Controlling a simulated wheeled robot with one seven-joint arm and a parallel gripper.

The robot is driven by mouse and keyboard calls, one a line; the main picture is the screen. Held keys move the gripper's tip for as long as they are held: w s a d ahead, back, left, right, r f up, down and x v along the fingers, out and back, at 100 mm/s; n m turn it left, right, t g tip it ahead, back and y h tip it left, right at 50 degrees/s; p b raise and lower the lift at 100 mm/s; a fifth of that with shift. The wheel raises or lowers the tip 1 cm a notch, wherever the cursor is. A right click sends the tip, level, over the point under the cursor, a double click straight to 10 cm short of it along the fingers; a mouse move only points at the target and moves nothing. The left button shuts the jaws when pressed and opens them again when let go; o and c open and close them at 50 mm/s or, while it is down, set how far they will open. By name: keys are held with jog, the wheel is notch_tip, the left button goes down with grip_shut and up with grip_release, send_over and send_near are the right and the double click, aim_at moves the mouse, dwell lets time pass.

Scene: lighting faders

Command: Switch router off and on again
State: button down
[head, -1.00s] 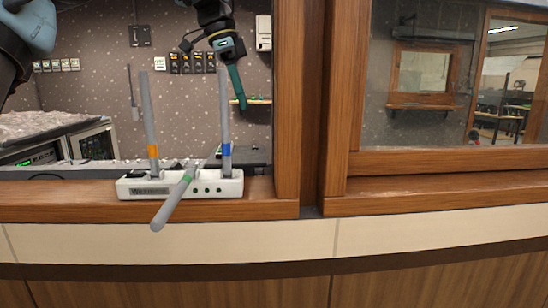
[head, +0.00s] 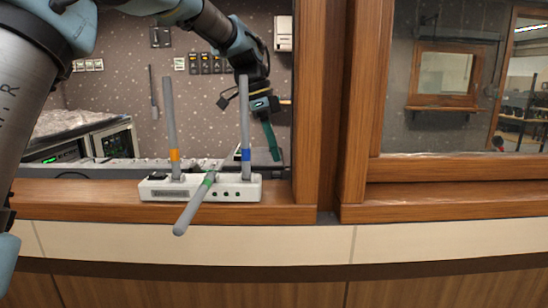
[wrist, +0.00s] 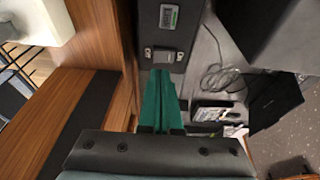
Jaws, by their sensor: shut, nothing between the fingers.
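The white router (head: 236,189) sits on the wooden ledge of the window opening. Three grey antennas with orange, blue and green bands rise or lean from it; the green-banded one tilts forward over the ledge edge. A small black part, possibly a switch, shows on its top left (head: 158,176). My gripper (head: 275,156) has green fingers, shut and empty, pointing down behind and right of the router, apart from it. In the wrist view the fingers (wrist: 160,78) point at a dark grey box (wrist: 168,32) with a small green display. A white corner, likely the router (wrist: 40,20), shows at upper left.
A wooden window post (head: 308,100) stands just right of my gripper. The ledge (head: 80,195) is clear left of the router. Rack devices (head: 115,143) stand behind at left, and a loose cable (wrist: 222,75) lies inside beside the dark box.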

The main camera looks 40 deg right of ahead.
aim_at(277, 173)
jog(key=shift+s+a+f, duration=0.1)
jog(key=shift+a+f, duration=0.05)
jog(key=shift+f, duration=1.1)
jog(key=shift+s+f+b, duration=0.1)
jog(key=shift+f+b, duration=0.4)
jog(key=shift+b, duration=0.45)
jog(key=shift+a+r+t+h, duration=0.1)
jog(key=shift+r+t+h, duration=0.15)
jog(key=shift+t+h, duration=0.05)
jog(key=shift+p, duration=0.4)
jog(key=shift+w+d+p, duration=0.55)
jog(key=shift+w, duration=0.1)
jog(key=shift+r, duration=0.15)
